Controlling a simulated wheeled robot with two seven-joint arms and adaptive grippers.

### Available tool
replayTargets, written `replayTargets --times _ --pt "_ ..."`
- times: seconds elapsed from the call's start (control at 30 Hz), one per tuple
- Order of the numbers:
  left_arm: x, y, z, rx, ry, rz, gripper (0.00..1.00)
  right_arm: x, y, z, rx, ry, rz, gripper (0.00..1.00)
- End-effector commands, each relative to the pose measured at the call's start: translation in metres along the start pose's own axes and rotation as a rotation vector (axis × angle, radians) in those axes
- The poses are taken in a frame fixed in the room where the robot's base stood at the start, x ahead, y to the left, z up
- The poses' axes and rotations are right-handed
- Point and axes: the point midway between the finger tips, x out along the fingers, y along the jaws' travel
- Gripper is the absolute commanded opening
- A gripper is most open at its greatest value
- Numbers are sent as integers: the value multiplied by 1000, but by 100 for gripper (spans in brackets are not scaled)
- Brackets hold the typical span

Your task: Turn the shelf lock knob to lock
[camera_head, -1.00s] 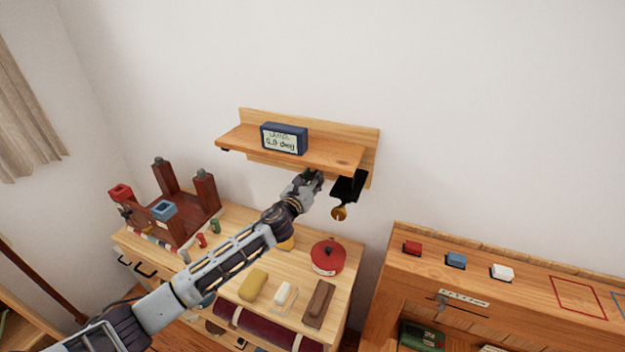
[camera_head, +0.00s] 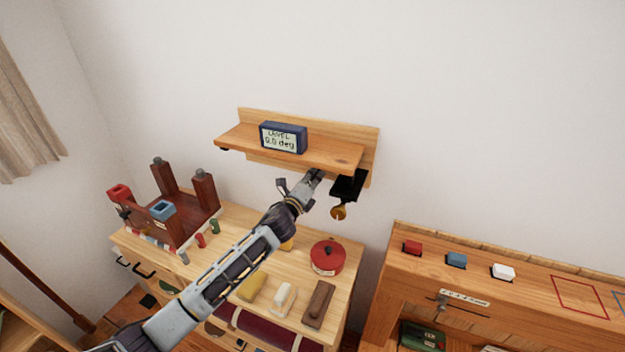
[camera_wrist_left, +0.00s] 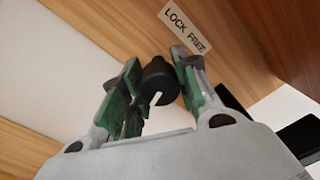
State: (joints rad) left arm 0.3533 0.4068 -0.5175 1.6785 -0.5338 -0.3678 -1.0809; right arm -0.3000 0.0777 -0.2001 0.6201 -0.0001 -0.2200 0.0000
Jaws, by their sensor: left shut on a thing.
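The wooden wall shelf (camera_head: 325,152) carries a blue level display (camera_head: 284,138) reading 0.0 deg. In the left wrist view, a black lock knob (camera_wrist_left: 159,82) with a white pointer line sits on the shelf's underside, beside a label (camera_wrist_left: 186,28) reading "LOCK FREE". The pointer slants down-left, away from the label. My left gripper (camera_head: 316,175) is under the shelf's right part; in the left wrist view its green-padded fingers (camera_wrist_left: 158,88) are on either side of the knob, shut on it. The knob is hidden in the head view. My right gripper is not in view.
A black bracket with a brass piece (camera_head: 339,211) hangs just right of my gripper. Below is a wooden cabinet (camera_head: 343,252) with a red round pot (camera_head: 327,257) and blocks. A workbench (camera_head: 520,290) stands at the right.

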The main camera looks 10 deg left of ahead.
Motion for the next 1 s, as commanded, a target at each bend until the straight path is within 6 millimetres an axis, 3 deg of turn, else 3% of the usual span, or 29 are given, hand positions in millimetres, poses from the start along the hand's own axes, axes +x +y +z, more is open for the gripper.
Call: replayTargets --times 0.5,1.0 --pt "0 0 0 -393 -13 0 7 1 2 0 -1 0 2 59" --pt "0 0 0 -465 -14 1 7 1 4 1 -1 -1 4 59"
